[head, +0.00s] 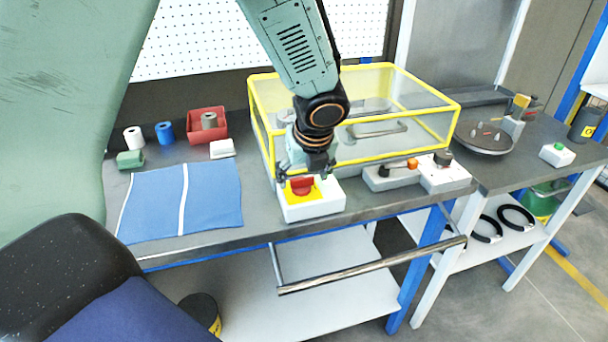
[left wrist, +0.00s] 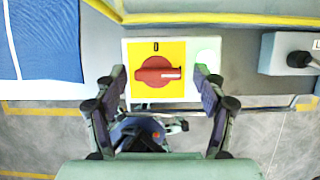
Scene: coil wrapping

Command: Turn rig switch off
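The rig switch (head: 302,187) is a red rotary knob on a yellow plate, set on a white box (head: 312,208) at the table's front edge. In the left wrist view the red knob (left wrist: 157,72) lies roughly crosswise, with a "0" mark above it on the yellow plate (left wrist: 142,91). My left gripper (head: 305,176) is just above the switch, pointing down. In the left wrist view its fingers (left wrist: 160,88) are spread wide on either side of the box, with nothing between them held. My right gripper is not in view.
A yellow-framed clear guard (head: 400,85) stands right behind the switch. A grey control box with an orange-tipped lever (head: 411,164) is to the right. A blue mat (head: 210,195) lies to the left. A metal rail (head: 370,266) runs along the front below the tabletop.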

